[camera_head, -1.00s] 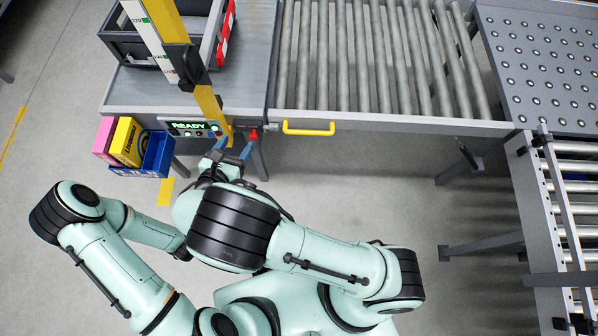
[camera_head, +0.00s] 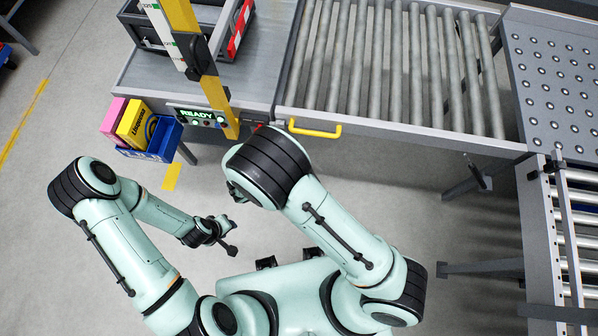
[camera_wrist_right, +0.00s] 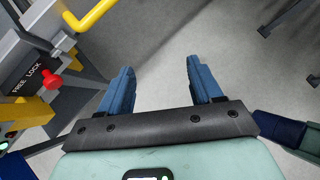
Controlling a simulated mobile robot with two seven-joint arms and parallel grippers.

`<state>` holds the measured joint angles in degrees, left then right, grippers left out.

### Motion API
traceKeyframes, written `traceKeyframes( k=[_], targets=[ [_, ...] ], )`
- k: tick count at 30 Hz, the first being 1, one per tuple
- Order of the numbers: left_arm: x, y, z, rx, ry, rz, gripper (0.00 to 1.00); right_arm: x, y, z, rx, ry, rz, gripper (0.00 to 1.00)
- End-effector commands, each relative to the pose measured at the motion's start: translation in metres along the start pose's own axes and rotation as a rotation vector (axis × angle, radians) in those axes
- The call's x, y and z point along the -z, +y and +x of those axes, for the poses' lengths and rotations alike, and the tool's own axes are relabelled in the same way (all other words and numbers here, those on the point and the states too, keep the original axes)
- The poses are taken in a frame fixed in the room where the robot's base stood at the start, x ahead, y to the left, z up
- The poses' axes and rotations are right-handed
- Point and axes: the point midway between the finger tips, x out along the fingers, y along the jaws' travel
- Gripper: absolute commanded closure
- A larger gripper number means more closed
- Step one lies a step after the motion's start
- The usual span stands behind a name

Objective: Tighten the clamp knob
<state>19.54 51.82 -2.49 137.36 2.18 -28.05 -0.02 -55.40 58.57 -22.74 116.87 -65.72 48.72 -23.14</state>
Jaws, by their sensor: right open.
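A red knob (camera_wrist_right: 47,80) sits beside a dark plate lettered FREE and LOCK, at the left of the right wrist view. A black clamp (camera_head: 194,55) with a dark knob sits on the yellow post (camera_head: 215,98) in the head view. I cannot tell which of these is the clamp knob. My right gripper (camera_wrist_right: 159,66) is open and empty, its blue fingers over bare floor, right of the red knob and apart from it. My arm hides it in the head view. My left gripper (camera_head: 222,238) hangs low over the floor, away from the post; its fingers are unclear.
A lit READY panel (camera_head: 197,116) is on the bench front. A blue bin (camera_head: 163,142) with yellow and pink boxes hangs to its left. A yellow handle (camera_head: 315,130) sticks out below the roller conveyor (camera_head: 385,70). A dark crate (camera_head: 160,38) stands behind the post. Open floor lies in front.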

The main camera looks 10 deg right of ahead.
Motion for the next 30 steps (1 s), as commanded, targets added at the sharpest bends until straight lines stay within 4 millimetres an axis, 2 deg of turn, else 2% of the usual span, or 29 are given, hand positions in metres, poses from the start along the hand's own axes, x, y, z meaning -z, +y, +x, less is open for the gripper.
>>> traceKeyframes(
  k=[7,26,28,30],
  targets=[
    [-0.001,-0.001,0.001,0.0,0.0,0.0,0.6,0.007,-0.01,0.008,0.036,0.043,0.027,0.35],
    [-0.001,0.0,0.001,0.0,-0.001,0.0,0.6,0.008,-0.012,0.01,0.042,0.049,0.032,0.35],
    [-0.003,0.0,0.001,-0.001,-0.006,0.002,0.6,0.013,-0.019,0.016,0.07,0.079,0.052,0.35],
    [-0.007,0.002,0.001,-0.003,-0.018,0.005,0.6,0.024,-0.037,0.028,0.138,0.148,0.109,0.35]
  ],
)
